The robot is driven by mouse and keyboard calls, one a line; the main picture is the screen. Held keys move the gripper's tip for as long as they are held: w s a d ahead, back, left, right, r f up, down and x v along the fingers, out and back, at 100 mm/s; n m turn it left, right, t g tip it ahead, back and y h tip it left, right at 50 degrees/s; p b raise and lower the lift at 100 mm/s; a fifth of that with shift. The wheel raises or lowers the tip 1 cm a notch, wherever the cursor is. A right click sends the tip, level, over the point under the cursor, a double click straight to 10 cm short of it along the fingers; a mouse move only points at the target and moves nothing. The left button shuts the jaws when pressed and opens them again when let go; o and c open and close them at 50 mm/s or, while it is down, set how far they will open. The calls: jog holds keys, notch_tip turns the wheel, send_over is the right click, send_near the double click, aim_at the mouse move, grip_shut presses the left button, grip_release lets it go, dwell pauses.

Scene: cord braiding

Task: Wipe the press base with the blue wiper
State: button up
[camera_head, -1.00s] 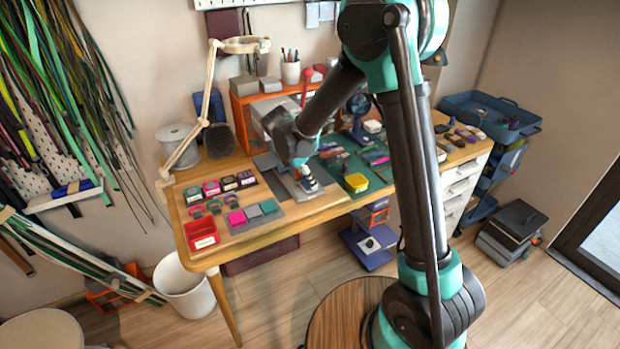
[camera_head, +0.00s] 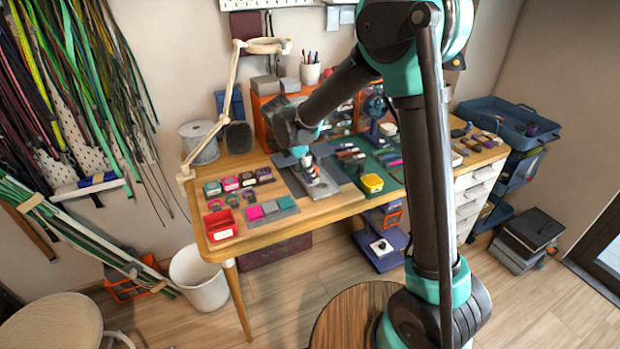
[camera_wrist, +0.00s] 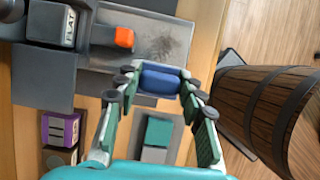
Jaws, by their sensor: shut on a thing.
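My gripper (camera_wrist: 160,84) is shut on the blue wiper (camera_wrist: 158,82), which sits crosswise between the fingertips in the wrist view. The press base (camera_wrist: 165,42) is a grey metal plate with a dark smudged patch. The wiper is at the plate's near edge, and the patch lies just beyond it. I cannot tell whether the wiper touches the plate. In the head view my gripper (camera_head: 308,170) is low over the press base (camera_head: 331,178) on the desk, and the wiper cannot be made out.
A dark block labelled FLAT (camera_wrist: 66,25) and an orange-ended part (camera_wrist: 124,37) stand left of the smudge. A banded wooden tub-like thing (camera_wrist: 262,105) is at right.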

jog(key=shift+r, duration=2)
